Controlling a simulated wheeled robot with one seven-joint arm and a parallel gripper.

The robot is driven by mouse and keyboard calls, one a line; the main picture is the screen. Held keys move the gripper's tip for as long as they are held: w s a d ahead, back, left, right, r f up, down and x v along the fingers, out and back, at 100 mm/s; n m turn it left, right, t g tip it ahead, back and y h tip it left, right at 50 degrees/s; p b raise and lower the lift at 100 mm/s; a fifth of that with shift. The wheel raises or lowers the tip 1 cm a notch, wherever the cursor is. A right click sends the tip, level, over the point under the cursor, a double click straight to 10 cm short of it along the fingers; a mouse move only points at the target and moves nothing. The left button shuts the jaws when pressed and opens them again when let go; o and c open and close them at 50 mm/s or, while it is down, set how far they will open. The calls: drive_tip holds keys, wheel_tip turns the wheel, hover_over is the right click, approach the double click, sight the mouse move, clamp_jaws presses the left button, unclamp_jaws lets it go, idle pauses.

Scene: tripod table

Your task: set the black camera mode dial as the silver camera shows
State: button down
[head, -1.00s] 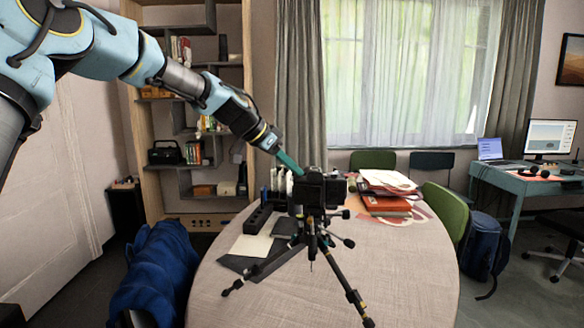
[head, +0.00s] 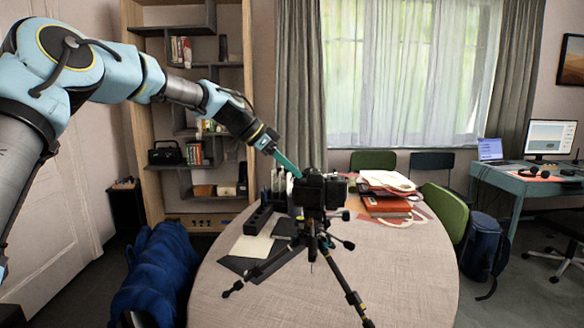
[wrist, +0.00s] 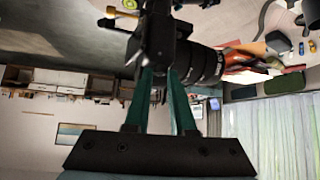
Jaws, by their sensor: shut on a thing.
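The black camera (head: 322,192) stands on a black tripod (head: 318,240) on the table (head: 410,260). My gripper (head: 298,174) reaches down from the upper left, with its teal fingers at the top left of the camera. In the wrist view my gripper (wrist: 166,82) has its two teal fingers against the camera body (wrist: 160,35), and the lens (wrist: 205,65) points right. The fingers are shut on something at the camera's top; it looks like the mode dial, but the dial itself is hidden. I cannot make out a silver camera in either view.
A blue jacket (head: 160,270) hangs at the table's left. The right front of the table is clear.

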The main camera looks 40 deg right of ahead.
drive_tip(key=shift+w+d+r+m+g+y+p, duration=0.15)
drive_tip(key=shift+m+g+y+p, duration=0.55)
drive_tip(key=shift+m+p, duration=0.65)
drive_tip(key=shift+w+d+f+m+g+y+p, duration=0.15)
drive_tip(key=shift+m+g+y+p, duration=0.55)
drive_tip(key=shift+m+p, duration=0.65)
drive_tip(key=c, duration=1)
unclamp_jaws()
drive_tip(key=shift+w+r, duration=0.1)
drive_tip(key=v, duration=1)
drive_tip(key=shift+w+a+r+b, duration=0.15)
drive_tip(key=shift+w+b, duration=0.1)
drive_tip(key=shift+b, duration=0.15)
